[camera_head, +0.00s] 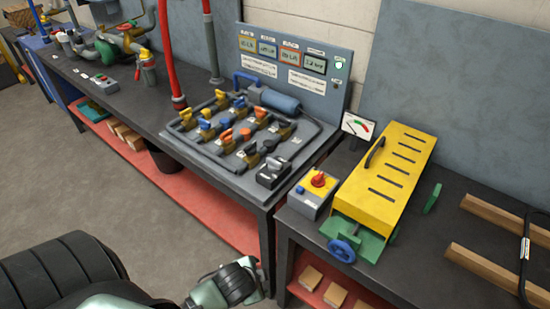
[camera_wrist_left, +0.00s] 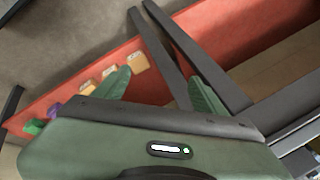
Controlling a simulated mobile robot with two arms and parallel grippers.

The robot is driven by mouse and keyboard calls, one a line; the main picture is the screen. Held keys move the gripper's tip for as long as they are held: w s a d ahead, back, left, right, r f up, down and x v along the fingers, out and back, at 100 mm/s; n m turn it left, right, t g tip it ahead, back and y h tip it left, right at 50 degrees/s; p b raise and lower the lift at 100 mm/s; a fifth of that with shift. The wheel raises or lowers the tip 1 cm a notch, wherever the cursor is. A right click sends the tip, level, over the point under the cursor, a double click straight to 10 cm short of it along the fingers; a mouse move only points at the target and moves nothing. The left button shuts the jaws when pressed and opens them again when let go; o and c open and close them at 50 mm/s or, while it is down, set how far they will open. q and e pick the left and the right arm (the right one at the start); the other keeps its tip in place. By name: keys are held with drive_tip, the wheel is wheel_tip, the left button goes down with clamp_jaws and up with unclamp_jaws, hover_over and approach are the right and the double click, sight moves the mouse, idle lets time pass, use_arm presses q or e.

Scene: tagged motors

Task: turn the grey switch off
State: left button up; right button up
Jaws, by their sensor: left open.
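I cannot tell for sure which part is the grey switch. A grey control box (camera_head: 308,194) with a red knob on a yellow plate sits on the right bench, beside a yellow slotted cover. A small dark grey box (camera_head: 271,173) stands at the front right corner of the valve panel. In the left wrist view my left gripper (camera_wrist_left: 160,88) is open, its two green fingers apart with nothing between them, facing the red lower shelf. In the head view part of my left arm shows at the bottom, below the bench edge; its fingertips are hidden. My right gripper is not in view.
The valve board (camera_head: 218,147) carries several coloured-handled valves. The yellow cover (camera_head: 390,175) has a blue handwheel (camera_head: 342,250) in front. Wooden blocks (camera_head: 311,278) lie on the red lower shelf. A small grey button box (camera_head: 106,84) sits on the far left bench.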

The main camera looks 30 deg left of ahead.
use_arm(q)
drive_tip(key=w+a+r+m+t, duration=0.2)
drive_tip(key=w+r+m, duration=0.2)
drive_tip(key=r+m, duration=0.1)
drive_tip(key=w+a+r+m+t, duration=0.2)
drive_tip(key=w+r+m, duration=0.2)
drive_tip(key=r+m, duration=0.1)
drive_tip(key=w+a+r+m+t+p, duration=0.1)
drive_tip(key=w+a+r+m+t, duration=0.1)
drive_tip(key=w+r+m, duration=0.2)
drive_tip(key=shift+w+a+r+m, duration=0.35)
drive_tip(key=shift+r+m, duration=0.15)
drive_tip(key=shift+r, duration=0.1)
drive_tip(key=m+t+h, duration=0.2)
drive_tip(key=m, duration=1.2)
approach(273, 162)
drive_tip(key=x, duration=0.3)
drive_tip(key=shift+w+a+f, duration=0.1)
drive_tip(key=shift+a, duration=0.05)
drive_tip(key=p+x, duration=0.1)
drive_tip(key=x, duration=0.5)
drive_tip(key=shift+w, duration=0.1)
drive_tip(key=shift+w+f, duration=0.3)
drive_tip(key=shift+w, duration=0.25)
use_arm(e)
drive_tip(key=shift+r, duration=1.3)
